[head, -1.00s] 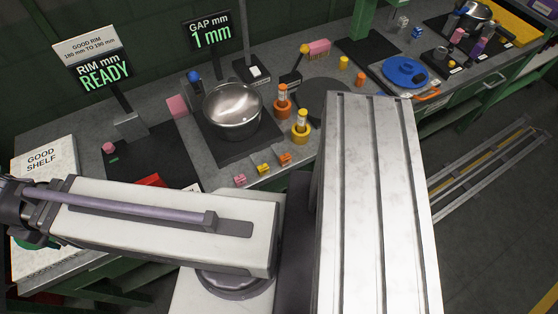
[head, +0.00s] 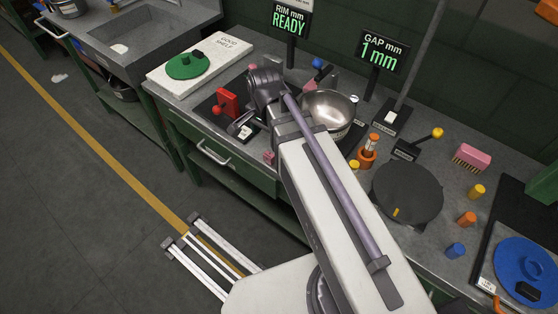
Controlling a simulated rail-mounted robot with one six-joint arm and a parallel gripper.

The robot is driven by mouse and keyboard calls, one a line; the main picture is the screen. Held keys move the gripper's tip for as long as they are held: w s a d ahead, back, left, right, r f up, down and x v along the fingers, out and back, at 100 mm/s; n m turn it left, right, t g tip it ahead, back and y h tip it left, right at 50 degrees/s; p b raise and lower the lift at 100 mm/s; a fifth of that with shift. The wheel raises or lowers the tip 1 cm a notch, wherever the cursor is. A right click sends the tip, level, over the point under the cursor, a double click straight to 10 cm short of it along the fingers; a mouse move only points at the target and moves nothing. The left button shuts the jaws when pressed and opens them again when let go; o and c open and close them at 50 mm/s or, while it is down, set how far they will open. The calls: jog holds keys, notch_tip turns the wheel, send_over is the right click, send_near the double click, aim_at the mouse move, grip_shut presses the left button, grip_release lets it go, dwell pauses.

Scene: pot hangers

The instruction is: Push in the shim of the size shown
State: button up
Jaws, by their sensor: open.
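In the head view the gap sign (head: 383,52) reads "1 mm" in green. The silver pot (head: 328,105) sits on a dark mat behind my arm, its lower front hidden. A small pink piece (head: 269,157), which looks like one of the shims, lies at the bench's front edge, just left of my arm. My gripper (head: 239,124) is open, small in the picture, over the front of the left mat, left of the pot. I see nothing held in it.
A red device (head: 228,101) stands close behind my gripper. The good shelf (head: 222,55) holds a green lid (head: 188,65). The rim sign (head: 290,20) reads "READY". An orange holder (head: 368,150) and a dark round plate (head: 407,194) stand right of the pot.

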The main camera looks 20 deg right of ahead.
aim_at(269, 155)
jog(key=shift+w+f, duration=0.1)
jog(key=shift+f, duration=0.1)
jog(key=shift+s+f+b, duration=0.2)
jog(key=shift+f+b, duration=0.1)
jog(key=shift+b, duration=0.35)
notch_tip(269, 155, down, 10)
jog(key=b, duration=0.9)
jog(key=shift+b, duration=0.4)
jog(key=shift+r, duration=0.2)
